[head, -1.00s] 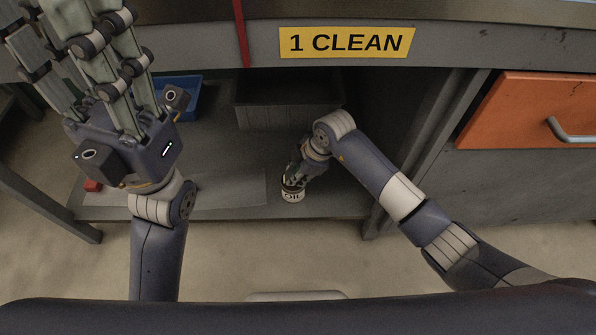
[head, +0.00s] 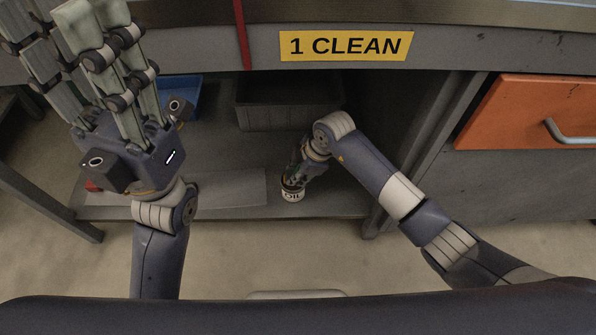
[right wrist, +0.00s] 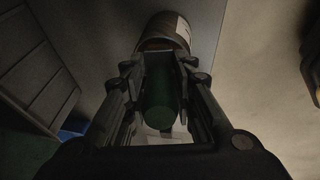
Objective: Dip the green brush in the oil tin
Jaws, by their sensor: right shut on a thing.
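The oil tin (head: 292,194), small and white with a dark "OIL" label, stands near the front edge of the lower shelf. In the right wrist view the tin (right wrist: 172,30) is at the top, its brownish opening facing the gripper. My right gripper (head: 293,178) is directly above the tin, shut on the green brush. In the right wrist view the brush's dark green handle (right wrist: 159,92) lies between the fingers (right wrist: 159,66). The brush's far end is at the tin's mouth; how deep it sits is hidden. My left gripper (head: 58,45) is raised at the upper left, open and empty.
A grey bin (head: 285,112) stands behind the tin on the shelf (head: 330,205). A blue bin (head: 187,97) and a red thing (head: 92,186) are farther left. The counter edge with a yellow "1 CLEAN" sign (head: 346,45) overhangs. An orange drawer (head: 530,110) is at right.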

